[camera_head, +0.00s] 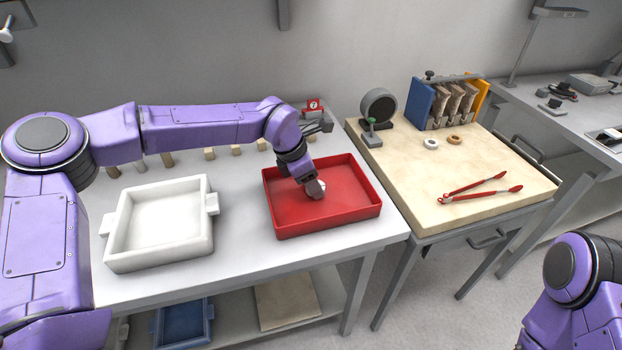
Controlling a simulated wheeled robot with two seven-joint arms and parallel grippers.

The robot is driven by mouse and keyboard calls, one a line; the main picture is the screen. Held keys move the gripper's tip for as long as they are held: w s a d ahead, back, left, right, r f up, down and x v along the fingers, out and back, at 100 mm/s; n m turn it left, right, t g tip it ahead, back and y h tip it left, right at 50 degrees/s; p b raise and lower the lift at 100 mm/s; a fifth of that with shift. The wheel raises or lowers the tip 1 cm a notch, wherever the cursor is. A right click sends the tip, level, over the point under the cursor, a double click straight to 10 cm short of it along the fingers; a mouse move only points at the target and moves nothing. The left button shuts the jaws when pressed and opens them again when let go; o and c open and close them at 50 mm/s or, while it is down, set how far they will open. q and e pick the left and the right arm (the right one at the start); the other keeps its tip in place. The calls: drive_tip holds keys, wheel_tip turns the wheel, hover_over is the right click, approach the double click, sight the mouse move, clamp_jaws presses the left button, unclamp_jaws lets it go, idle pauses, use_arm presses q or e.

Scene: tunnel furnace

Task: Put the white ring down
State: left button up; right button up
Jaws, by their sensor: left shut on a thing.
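My left gripper (316,190) reaches down into the red tray (287,228) on the light grey table. It is shut on a small pale thing (322,186), which looks like a white ring. The fingers hide most of it, and I cannot tell whether it touches the tray floor. Another white ring (431,143) lies flat on the beige worktop to the right, beside a brown ring (454,139). My right gripper is out of view; only part of my right arm shows at the lower right.
A white tray (112,250) with side handles stands left of the red tray. Several small blocks line the table's back. Red tongs (478,188), a dark round device (378,106) and a blue-and-yellow rack (420,103) occupy the beige worktop (415,195).

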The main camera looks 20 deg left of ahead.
use_arm(q)
drive_tip(key=shift+s+f, duration=0.1)
drive_tip(key=shift+f, duration=0.05)
drive_tip(key=o, duration=1)
drive_tip(key=shift+o, duration=0.2)
drive_tip(key=shift+r, duration=0.3)
drive_tip(key=v, duration=1.2)
drive_tip(key=shift+b, duration=0.35)
drive_tip(key=shift+a+f, duration=0.1)
drive_tip(key=shift+f, duration=0.05)
